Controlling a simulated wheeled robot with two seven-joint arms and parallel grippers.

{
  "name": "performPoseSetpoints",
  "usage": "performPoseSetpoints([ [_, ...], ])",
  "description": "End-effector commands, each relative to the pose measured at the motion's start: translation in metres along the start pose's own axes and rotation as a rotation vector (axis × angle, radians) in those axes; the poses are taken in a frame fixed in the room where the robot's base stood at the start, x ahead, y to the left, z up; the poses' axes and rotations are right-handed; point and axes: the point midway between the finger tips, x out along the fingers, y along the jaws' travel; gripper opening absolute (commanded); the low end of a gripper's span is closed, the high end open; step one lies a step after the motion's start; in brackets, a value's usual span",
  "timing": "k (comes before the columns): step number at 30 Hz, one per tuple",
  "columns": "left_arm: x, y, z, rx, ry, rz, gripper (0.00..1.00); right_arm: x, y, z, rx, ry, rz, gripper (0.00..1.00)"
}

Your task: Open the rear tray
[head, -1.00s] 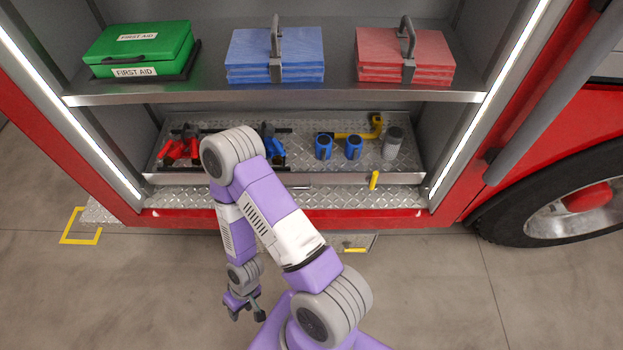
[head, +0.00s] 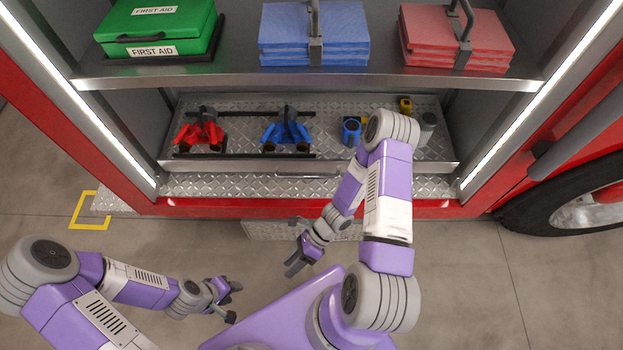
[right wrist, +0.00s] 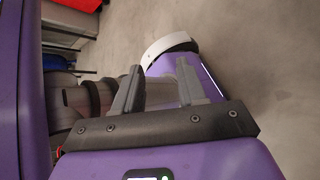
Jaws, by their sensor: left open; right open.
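A diamond-plate tray (head: 225,168) sits in the lower bay of the red truck's locker, with a grey bar handle (head: 306,176) along its front. No other tray is clearly visible. It appears pushed in. My left gripper (head: 233,301) is open and empty over the floor at lower left, well apart from the tray. My right gripper (head: 298,262) is open and empty, in front of and below the locker's red sill. In the right wrist view my right gripper (right wrist: 158,88) has its fingers apart with nothing between them. My right arm hides part of the tray's right side.
The tray holds red tools (head: 200,133), blue tools (head: 286,132), a blue cylinder (head: 351,131) and a grey cylinder (head: 428,127). Above, a shelf (head: 240,77) carries a green first aid box (head: 157,30) and blue (head: 285,40) and red (head: 440,38) stacks. Open floor lies in front.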

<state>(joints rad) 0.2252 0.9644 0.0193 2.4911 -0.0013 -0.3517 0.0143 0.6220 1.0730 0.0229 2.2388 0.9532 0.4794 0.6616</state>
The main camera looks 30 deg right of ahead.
Motion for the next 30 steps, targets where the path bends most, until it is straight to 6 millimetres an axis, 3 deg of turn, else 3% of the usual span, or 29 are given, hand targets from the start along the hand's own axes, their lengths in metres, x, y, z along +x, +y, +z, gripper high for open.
performPoseSetpoints([
  [3, 0.011, -0.004, -0.001, 0.0, 0.0, 0.0, 0.43, -0.019, -0.049, 0.025, 0.493, -0.362, -0.037, 0.41],
  [7, 0.018, -0.006, -0.001, 0.001, 0.0, 0.0, 0.43, -0.07, -0.116, 0.037, 0.909, -0.795, -0.057, 0.41],
  [9, 0.021, -0.007, -0.001, 0.001, 0.0, 0.0, 0.43, -0.104, -0.147, 0.031, 1.059, -1.011, -0.061, 0.41],
  [12, 0.024, -0.009, -0.001, 0.001, 0.0, 0.0, 0.43, -0.146, -0.178, 0.015, 1.192, -1.266, -0.062, 0.41],
  [16, 0.026, -0.009, -0.001, 0.001, 0.001, 0.0, 0.43, -0.182, -0.198, -0.003, 1.264, -1.471, -0.06, 0.41],
  [20, 0.028, -0.01, -0.002, 0.001, 0.001, 0.0, 0.43, -0.193, -0.208, -0.004, 1.281, -1.538, -0.057, 0.41],
  [30, 0.037, -0.014, -0.002, 0.001, 0.001, 0.0, 0.43, -0.184, -0.245, 0.03, 1.279, -1.536, -0.057, 0.41],
])
